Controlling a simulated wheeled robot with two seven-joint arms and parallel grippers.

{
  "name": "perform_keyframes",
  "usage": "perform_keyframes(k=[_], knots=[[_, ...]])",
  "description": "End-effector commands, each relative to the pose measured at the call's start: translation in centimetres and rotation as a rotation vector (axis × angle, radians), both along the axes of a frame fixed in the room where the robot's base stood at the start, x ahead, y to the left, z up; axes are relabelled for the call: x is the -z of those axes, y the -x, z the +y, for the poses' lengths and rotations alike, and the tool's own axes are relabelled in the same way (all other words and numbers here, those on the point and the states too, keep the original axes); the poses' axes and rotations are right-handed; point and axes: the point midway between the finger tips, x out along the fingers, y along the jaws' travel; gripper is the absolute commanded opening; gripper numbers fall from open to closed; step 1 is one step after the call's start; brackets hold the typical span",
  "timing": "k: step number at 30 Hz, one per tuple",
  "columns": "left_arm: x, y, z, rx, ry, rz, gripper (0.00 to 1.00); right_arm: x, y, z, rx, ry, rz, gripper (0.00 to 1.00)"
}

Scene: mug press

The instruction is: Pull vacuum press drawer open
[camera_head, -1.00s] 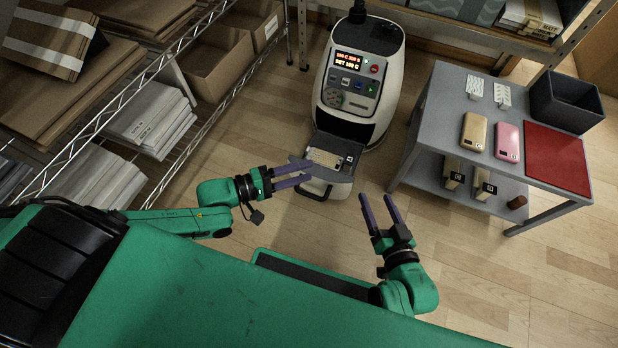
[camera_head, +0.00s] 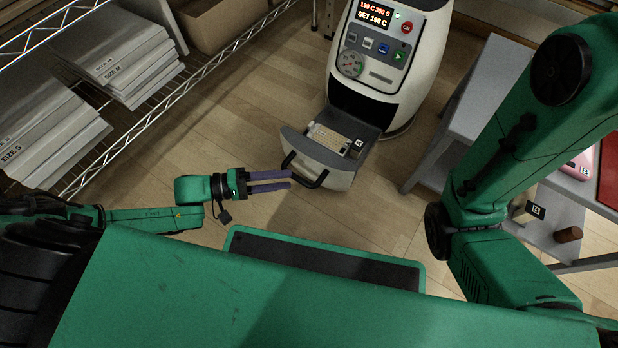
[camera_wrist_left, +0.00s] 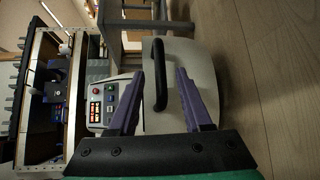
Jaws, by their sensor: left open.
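The white and black vacuum press (camera_head: 385,65) stands at top centre with its lit panel. Its grey drawer (camera_head: 318,160) sticks out from the press front, with a flat tan item (camera_head: 328,140) inside. A black bar handle (camera_head: 304,178) is on the drawer's front. My left gripper (camera_head: 290,180) is open, its purple fingers at the handle's left end. In the left wrist view the handle (camera_wrist_left: 159,75) shows between the open fingers (camera_wrist_left: 160,85); contact cannot be told. My right arm fills the right side; its gripper is out of view.
A wire shelf with stacked boxes (camera_head: 130,70) stands at left. A grey table (camera_head: 490,90) is at right, partly hidden by my right arm, with a brown cylinder (camera_head: 567,234) on its lower shelf. Bare wooden floor (camera_head: 235,130) lies left of the drawer.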

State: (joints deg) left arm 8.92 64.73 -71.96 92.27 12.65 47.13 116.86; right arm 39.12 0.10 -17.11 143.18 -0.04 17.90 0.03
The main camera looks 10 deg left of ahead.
Motion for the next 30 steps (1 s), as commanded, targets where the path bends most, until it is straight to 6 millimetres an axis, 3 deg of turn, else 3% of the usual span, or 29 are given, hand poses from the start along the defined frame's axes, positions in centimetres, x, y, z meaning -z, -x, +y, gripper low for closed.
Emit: perform_keyframes(k=[3,9,18,19,21,23,30], knots=[[1.0,-1.3,-3.1,0.001,0.006,-0.002,0.5,2.0,0.0,0.0,-0.001,0.001,0.002,0.74],[1.3,-2.7,-6.3,0.0,0.001,-0.002,0.5,3.3,0.1,0.1,0.0,0.002,-0.001,0.74],[1.1,-2.9,-6.9,-0.001,-0.001,0.0,0.5,3.2,0.1,0.1,0.0,0.003,-0.002,0.74],[1.1,-2.9,-6.9,-0.001,-0.001,0.0,0.46,3.2,0.1,0.1,0.0,0.003,-0.002,0.74],[1.1,-2.9,-6.9,-0.002,-0.001,0.0,0.19,3.2,0.1,0.1,0.0,0.003,-0.002,0.74],[1.1,-2.9,-6.9,-0.002,-0.002,0.002,0.0,3.2,0.1,0.1,0.0,0.003,-0.002,0.74],[1.4,-2.8,-6.8,-0.002,-0.007,0.005,0.0,3.3,0.2,0.1,0.0,0.003,-0.002,0.74]])
